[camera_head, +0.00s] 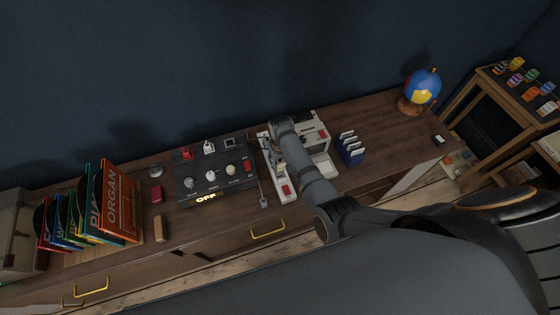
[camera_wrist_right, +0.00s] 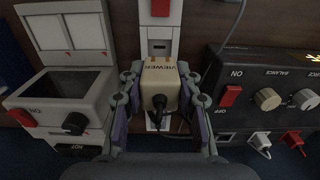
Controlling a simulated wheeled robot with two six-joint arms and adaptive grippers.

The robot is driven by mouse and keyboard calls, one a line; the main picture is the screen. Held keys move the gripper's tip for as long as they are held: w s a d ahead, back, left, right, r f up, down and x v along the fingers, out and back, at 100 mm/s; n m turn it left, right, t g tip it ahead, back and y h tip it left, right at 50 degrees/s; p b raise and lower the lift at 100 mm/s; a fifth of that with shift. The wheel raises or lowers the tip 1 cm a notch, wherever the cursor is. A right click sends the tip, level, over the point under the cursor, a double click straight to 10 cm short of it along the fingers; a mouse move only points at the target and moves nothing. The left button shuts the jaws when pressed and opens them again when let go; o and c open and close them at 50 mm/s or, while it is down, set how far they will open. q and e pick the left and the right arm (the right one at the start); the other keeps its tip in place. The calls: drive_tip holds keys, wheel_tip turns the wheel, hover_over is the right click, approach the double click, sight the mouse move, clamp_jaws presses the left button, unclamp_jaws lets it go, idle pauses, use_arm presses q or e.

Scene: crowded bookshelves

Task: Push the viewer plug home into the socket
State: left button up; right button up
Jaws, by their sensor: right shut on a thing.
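My right gripper (camera_wrist_right: 160,76) is shut on the beige viewer plug (camera_wrist_right: 160,92), one finger on each side, in the right wrist view. The plug is labelled VIEWER, and a dark cord leaves its near end. It is over the white power strip (camera_wrist_right: 159,31), which runs on above and below it in the picture. The socket under the plug is hidden, and I cannot tell how deep the plug sits. In the head view the strip (camera_head: 289,197) lies beside my right arm, which hides much of the gripper and plug. My left gripper is not in view.
The white viewer (camera_wrist_right: 53,98) stands left of the strip in the wrist view. The black control box (camera_wrist_right: 265,85) with knobs and a red switch is at right. In the head view, records (camera_head: 117,200), a blue slide holder (camera_head: 350,149) and a globe (camera_head: 422,86) stand on the cabinet.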

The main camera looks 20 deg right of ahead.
sight(280, 166)
drive_tip(key=shift+w, duration=0.15)
drive_tip(key=f, duration=0.1)
drive_tip(key=f+b, duration=0.2)
drive_tip(key=shift+w+f, duration=0.25)
drive_tip(key=shift+w, duration=0.05)
drive_tip(key=shift+f+b, duration=1)
drive_tip(key=shift+f, duration=0.4)
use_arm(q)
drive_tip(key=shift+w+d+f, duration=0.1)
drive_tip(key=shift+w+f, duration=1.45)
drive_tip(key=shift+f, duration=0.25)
use_arm(e)
drive_tip(key=shift+r, duration=0.1)
use_arm(q)
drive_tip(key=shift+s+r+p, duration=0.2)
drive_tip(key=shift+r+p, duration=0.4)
drive_tip(key=shift+p, duration=0.1)
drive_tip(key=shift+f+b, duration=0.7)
drive_tip(key=shift+b, duration=0.05)
use_arm(e)
drive_tip(key=shift+f, duration=0.95)
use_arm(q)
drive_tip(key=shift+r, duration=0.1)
use_arm(e)
drive_tip(key=shift+r, duration=0.1)
drive_tip(key=shift+r+p, duration=0.6)
drive_tip(key=shift+p, duration=0.25)
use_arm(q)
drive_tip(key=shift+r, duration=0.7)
